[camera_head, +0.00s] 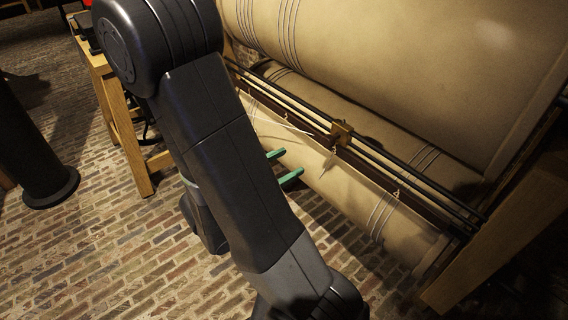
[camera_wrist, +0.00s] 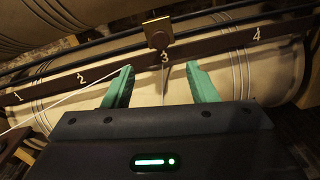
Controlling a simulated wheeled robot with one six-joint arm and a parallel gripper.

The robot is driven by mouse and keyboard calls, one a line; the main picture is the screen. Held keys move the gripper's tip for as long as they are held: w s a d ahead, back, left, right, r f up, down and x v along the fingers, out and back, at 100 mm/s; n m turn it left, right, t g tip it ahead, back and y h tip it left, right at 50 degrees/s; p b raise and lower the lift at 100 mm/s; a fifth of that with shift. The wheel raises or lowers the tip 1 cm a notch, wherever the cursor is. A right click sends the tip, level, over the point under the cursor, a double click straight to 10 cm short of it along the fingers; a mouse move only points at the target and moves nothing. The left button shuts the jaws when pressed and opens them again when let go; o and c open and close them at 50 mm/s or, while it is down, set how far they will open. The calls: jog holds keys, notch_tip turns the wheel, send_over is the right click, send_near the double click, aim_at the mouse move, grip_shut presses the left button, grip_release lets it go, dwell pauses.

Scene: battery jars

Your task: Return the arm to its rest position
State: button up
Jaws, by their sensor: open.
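My gripper (camera_head: 284,166) has two green fingers that stick out from behind my dark arm in the head view. In the wrist view my gripper (camera_wrist: 161,90) is open, its fingers apart with nothing between them. The fingers point at a brown rail (camera_wrist: 117,64) marked with white numerals 1 to 4, with the 3 between the fingertips. A brass block (camera_wrist: 158,33) sits on the dark rods just above the 3. The brass block also shows in the head view (camera_head: 341,132). My arm hides part of the machine's left end.
Large beige rolls (camera_head: 400,60) with dark stripes fill the right side. A pale cord (camera_wrist: 72,97) runs from the rail towards the lower left. A wooden frame (camera_head: 123,125) stands left of my arm. A dark round post (camera_head: 36,150) stands farther left. Brick floor (camera_head: 110,250) is open at lower left.

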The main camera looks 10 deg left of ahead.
aim_at(322, 141)
jog(key=shift+w, duration=0.1)
jog(key=shift+x, duration=5.4)
jog(key=shift+x, duration=1.5)
jog(key=shift+w+a, duration=0.3)
jog(key=shift+a, duration=0.1)
